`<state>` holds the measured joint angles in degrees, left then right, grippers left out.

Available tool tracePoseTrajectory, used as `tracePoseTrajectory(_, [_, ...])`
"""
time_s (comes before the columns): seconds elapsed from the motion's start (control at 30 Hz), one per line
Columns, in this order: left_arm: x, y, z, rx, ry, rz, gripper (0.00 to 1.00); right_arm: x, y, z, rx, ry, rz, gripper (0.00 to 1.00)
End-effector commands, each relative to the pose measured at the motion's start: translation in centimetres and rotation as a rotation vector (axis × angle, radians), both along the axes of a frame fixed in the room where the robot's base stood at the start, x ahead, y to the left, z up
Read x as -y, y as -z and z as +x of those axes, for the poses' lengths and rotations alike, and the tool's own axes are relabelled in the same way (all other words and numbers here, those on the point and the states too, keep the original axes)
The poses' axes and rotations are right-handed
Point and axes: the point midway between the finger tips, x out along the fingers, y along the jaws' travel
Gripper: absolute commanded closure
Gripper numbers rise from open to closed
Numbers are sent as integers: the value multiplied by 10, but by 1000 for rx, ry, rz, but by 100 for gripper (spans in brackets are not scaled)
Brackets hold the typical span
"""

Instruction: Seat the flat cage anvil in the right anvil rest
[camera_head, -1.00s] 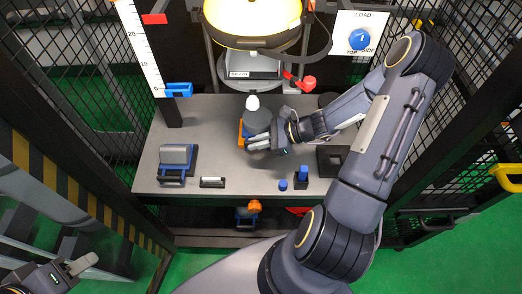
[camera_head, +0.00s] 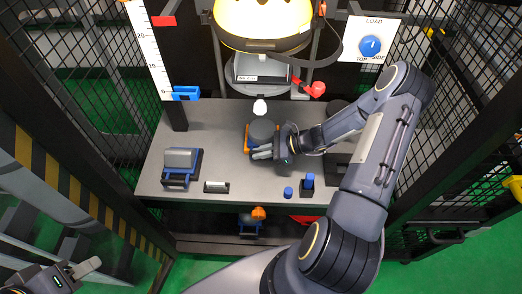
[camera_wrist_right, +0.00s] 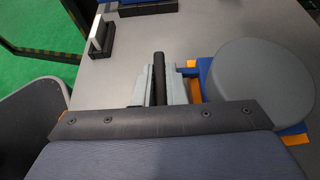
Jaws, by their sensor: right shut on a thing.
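A grey round, flat-topped piece (camera_head: 262,131) with orange and blue parts below it stands on the grey table; I take it as the flat cage anvil. Its disc top also shows in the right wrist view (camera_wrist_right: 258,82). My right gripper (camera_head: 262,154) is at its near side, low over the table. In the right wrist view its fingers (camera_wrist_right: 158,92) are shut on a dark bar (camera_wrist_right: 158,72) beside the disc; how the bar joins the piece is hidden. A dark flat block (camera_head: 337,172), possibly the right anvil rest, is partly behind my right arm. My left gripper (camera_head: 74,271) is far lower left.
A blue cradle with a grey block (camera_head: 181,162) stands at the table's left. A small black-and-white block (camera_head: 216,187), a blue cap (camera_head: 288,192) and a blue-topped black piece (camera_head: 308,184) lie near the front edge. The tower's yellow-lit bowl (camera_head: 262,22) hangs behind. Mesh fences flank the table.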

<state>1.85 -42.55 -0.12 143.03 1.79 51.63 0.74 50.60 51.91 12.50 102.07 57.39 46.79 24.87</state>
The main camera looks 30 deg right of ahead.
Motion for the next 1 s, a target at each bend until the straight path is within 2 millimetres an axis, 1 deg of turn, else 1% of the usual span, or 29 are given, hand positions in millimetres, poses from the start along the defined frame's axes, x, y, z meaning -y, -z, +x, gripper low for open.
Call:
tracePoseTrajectory(0.03, [0, 0, 0, 0, 0, 0, 64, 0, 0, 0, 0, 0, 0, 88])
tracePoseTrajectory(0.2, [0, 0, 0, 0, 0, 0, 64, 0, 0, 0, 0, 0, 0, 67])
tracePoseTrajectory(0.43, [0, 0, 0, 0, 0, 0, 64, 0, 0, 0, 0, 0, 0, 67])
tracePoseTrajectory(0.53, [0, 5, 0, 0, 0, 0, 64, 0, 6, 0, -1, 0, 0, 67])
tracePoseTrajectory(0.67, [0, -1, 0, 0, 0, 0, 64, 14, -5, -7, 0, 4, -3, 67])
tracePoseTrajectory(0.9, [0, -8, 0, 0, 0, 0, 64, 47, -22, -27, 1, 3, -3, 67])
tracePoseTrajectory(1.0, [0, -9, 0, 0, 0, 0, 64, 56, -27, -33, 1, 1, -2, 67])
